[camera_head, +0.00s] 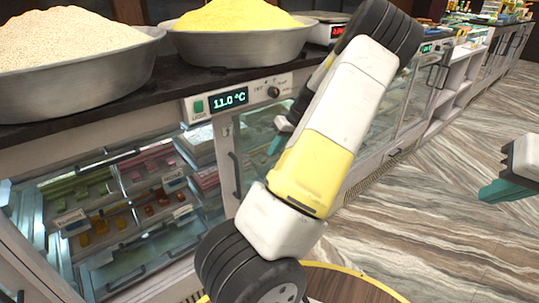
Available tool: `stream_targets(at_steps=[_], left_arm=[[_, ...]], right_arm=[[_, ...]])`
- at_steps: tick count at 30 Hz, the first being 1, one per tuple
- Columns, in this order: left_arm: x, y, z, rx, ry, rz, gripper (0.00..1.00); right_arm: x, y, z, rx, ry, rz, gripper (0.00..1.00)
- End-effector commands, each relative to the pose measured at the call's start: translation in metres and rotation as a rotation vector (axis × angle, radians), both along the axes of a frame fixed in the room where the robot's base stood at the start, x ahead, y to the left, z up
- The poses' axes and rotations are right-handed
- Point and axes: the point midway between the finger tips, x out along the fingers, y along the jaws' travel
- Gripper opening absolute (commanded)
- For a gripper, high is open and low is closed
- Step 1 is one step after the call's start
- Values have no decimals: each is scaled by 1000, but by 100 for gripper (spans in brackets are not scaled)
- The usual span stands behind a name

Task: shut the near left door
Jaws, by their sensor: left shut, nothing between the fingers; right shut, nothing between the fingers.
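The glass-fronted counter (225,150) runs along the left, with trays of sweets showing in its near left section. A white slanted frame (38,262) stands at the lower left. I cannot tell whether it is the near left door's edge or a fixed post, nor how far that door stands open. A dark vertical handle (235,173) is on the section right of the sweets. My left gripper (275,144) is shut and empty by the counter front, partly hidden behind my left arm. My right gripper (507,190) is shut and empty over the floor at the right edge.
Two metal bowls stand on the dark countertop, one with pale grains (75,90) and one with yellow ones (240,48). A temperature panel (230,98) reads 11.0 °C. A scale (325,30) sits behind. The striped floor (430,210) to the right is clear.

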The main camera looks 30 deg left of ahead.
Motion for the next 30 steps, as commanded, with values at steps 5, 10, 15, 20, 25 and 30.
stream_targets(at_steps=[5,10,15,20,25,30], left_arm=[[16,18,-5,133,8,25,0],[17,26,-11,164,8,32,0],[11,42,-32,163,11,33,0],[5,62,-61,161,10,35,0],[-2,81,-88,160,10,33,0],[-23,94,-85,160,8,33,0]], right_arm=[[0,0,0,0,0,0,0],[0,0,0,0,0,0,0],[0,0,0,0,0,0,0],[0,0,0,0,0,0,0],[0,0,0,0,0,0,0],[0,0,0,0,0,0,0]])
